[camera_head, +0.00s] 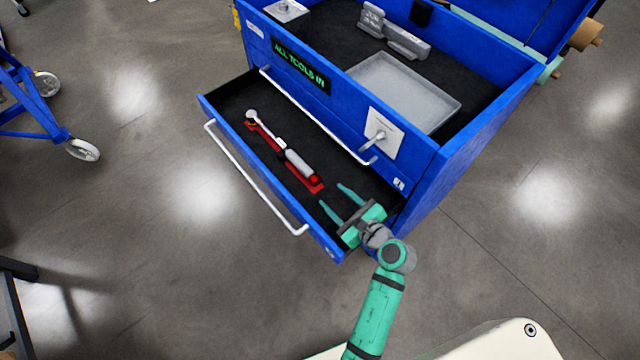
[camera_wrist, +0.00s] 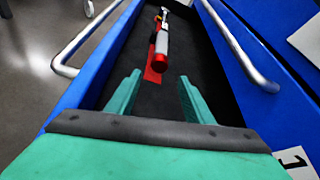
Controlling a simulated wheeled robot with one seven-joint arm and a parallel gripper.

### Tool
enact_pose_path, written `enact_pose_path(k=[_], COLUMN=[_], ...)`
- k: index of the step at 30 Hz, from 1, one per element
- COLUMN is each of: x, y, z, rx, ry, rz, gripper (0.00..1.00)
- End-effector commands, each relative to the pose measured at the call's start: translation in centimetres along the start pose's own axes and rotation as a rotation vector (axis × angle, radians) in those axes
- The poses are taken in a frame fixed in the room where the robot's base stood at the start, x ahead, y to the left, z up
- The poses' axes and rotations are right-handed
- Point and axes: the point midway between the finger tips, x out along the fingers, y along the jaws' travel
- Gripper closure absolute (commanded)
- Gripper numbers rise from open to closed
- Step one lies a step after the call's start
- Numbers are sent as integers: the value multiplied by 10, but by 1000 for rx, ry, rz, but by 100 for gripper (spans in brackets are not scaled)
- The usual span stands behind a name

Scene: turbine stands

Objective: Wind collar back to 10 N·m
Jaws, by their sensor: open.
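A torque wrench (camera_head: 297,163) with a silver head, grey grip and red end lies in a red holder (camera_head: 318,187) in the open drawer (camera_head: 229,106) of the blue tool cabinet. The wrench also shows in the wrist view (camera_wrist: 161,43), its red end toward me. Its collar and scale are too small to read. My gripper (camera_head: 336,200) is open and empty over the near right end of the drawer, its fingers pointing toward the wrench's red end. In the wrist view the fingertips (camera_wrist: 159,76) stand apart, short of the red end.
The drawer's white handle (camera_head: 255,180) runs along its front, and a second handle (camera_head: 318,118) crosses the cabinet face behind. A grey tray (camera_head: 403,92) sits on the cabinet top. A blue wheeled stand (camera_head: 38,115) is at left; the floor between is clear.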

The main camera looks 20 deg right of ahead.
Motion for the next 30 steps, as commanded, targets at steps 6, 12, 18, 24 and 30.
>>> enact_pose_path(k=[6,12,18,24,30], x=[41,70,84,85,85], y=[1,1,2,0,2], z=[2,2,1,1,2], rx=[1,2,2,2,2], ry=[-3,-3,-3,-2,-3], rz=[2,2,2,0,2], gripper=[53,53,53,53,74])
